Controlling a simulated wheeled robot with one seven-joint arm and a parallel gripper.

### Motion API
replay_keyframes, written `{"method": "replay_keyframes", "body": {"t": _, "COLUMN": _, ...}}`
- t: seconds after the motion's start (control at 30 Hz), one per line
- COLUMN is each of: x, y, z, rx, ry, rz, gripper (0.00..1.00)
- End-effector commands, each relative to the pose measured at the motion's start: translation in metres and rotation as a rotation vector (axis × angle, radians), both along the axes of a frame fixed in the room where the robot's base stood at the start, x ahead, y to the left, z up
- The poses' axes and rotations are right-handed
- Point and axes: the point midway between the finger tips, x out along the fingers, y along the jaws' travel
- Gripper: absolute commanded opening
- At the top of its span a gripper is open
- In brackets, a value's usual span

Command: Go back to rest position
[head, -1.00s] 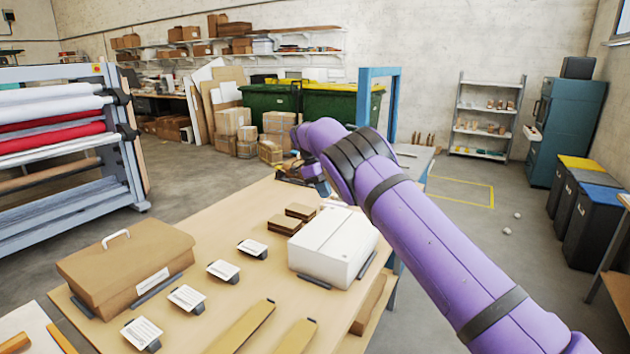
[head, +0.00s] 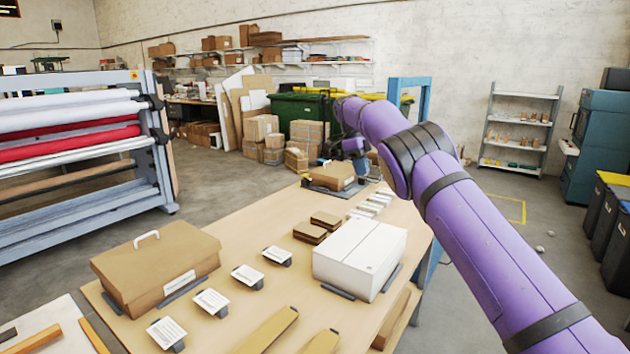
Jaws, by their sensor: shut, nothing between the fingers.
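My purple arm reaches from the lower right of the head view to the far end of the table. My gripper (head: 362,168) hangs down there from a blue-grey wrist, small in the picture. It is shut and empty, close to a brown box (head: 333,176) on a dark base. I cannot tell whether it touches anything there.
The wooden table (head: 225,273) bears a white box (head: 360,254), a handled brown case (head: 155,265), several label cards (head: 248,276) and small brown stacks (head: 309,232). The roll laminator (head: 75,150) stands at the left. A blue frame (head: 424,100) rises behind my arm. Floor right of the table is partly clear.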

Motion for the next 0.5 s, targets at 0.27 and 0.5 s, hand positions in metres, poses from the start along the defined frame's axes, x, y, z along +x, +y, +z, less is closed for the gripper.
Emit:
{"method": "replay_keyframes", "body": {"t": 0.27, "x": -0.040, "y": -0.062, "z": 0.085, "rx": 0.144, "ry": -0.035, "rz": 0.205, "gripper": 0.00}}
{"method": "replay_keyframes", "body": {"t": 0.5, "x": -0.092, "y": -0.102, "z": 0.139, "rx": 0.235, "ry": -0.079, "rz": 0.415, "gripper": 0.00}}
